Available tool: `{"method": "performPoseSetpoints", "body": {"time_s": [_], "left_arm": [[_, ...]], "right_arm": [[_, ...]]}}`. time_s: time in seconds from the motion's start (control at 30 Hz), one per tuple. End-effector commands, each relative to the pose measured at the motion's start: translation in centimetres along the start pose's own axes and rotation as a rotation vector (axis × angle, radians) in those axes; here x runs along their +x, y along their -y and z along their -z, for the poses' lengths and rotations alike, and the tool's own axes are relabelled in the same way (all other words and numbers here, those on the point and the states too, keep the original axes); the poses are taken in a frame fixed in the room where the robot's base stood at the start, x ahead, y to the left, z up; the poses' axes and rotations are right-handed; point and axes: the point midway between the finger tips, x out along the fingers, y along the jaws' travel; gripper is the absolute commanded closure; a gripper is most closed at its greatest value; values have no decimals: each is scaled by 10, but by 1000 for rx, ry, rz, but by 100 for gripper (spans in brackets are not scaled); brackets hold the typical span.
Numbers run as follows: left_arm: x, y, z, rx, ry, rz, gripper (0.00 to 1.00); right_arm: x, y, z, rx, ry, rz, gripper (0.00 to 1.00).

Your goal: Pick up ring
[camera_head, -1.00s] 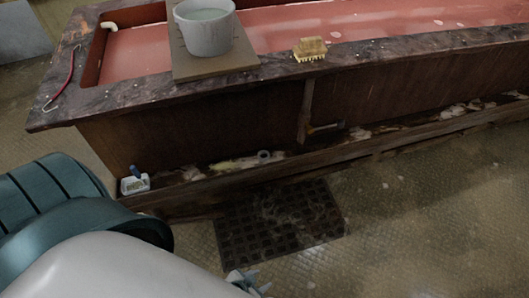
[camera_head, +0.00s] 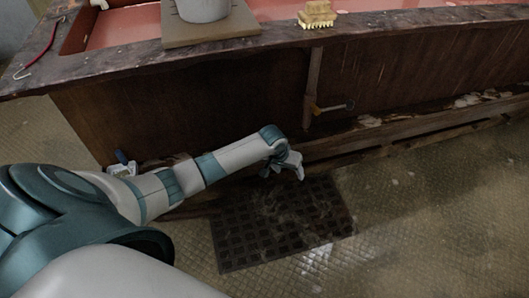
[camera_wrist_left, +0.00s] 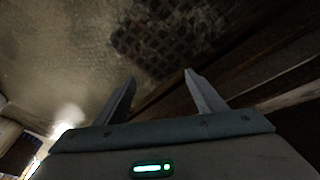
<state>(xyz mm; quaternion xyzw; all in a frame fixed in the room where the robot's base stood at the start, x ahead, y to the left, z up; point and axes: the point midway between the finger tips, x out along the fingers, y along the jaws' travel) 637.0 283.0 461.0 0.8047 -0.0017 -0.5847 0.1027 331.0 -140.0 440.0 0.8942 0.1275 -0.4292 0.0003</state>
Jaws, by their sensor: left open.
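My left gripper (camera_head: 284,172) is open, with its two fingers spread and nothing between them. It hangs over the upper edge of the dark floor grate, in front of the wooden ledge at the foot of the cabinet. The left wrist view shows the same open fingers (camera_wrist_left: 160,78) with floor, grate and ledge timber beyond. No ring shows in either view now. The spot on the ledge where a small pale ring lay earlier is covered by my left wrist. My right gripper is not in view.
The dark grate (camera_head: 240,245) lies on the tiled floor. A valve handle (camera_head: 335,107) sticks out from the cabinet front. A yellow brush (camera_head: 318,16) and a white bucket (camera_head: 203,8) stand on top. A small white-and-blue item (camera_head: 123,166) is by the ledge's left end.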

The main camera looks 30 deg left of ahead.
Motion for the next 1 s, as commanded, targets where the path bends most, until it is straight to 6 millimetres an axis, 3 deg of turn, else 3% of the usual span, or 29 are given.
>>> {"method": "performPoseSetpoints", "body": {"time_s": [0.03, 0.3, 0.5, 0.7, 1.0], "left_arm": [[-7, 9, 16, -13, 14, 21, 36], [-77, 44, 58, -117, 121, 138, 36], [-122, 79, 94, -238, 141, 205, 36], [-145, 96, 109, -303, 152, 235, 36], [-146, 98, 110, -310, 153, 237, 36]], "right_arm": [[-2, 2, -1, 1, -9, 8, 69], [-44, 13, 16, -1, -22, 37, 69], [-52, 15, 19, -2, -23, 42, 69], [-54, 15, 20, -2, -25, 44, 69], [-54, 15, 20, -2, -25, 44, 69]]}}
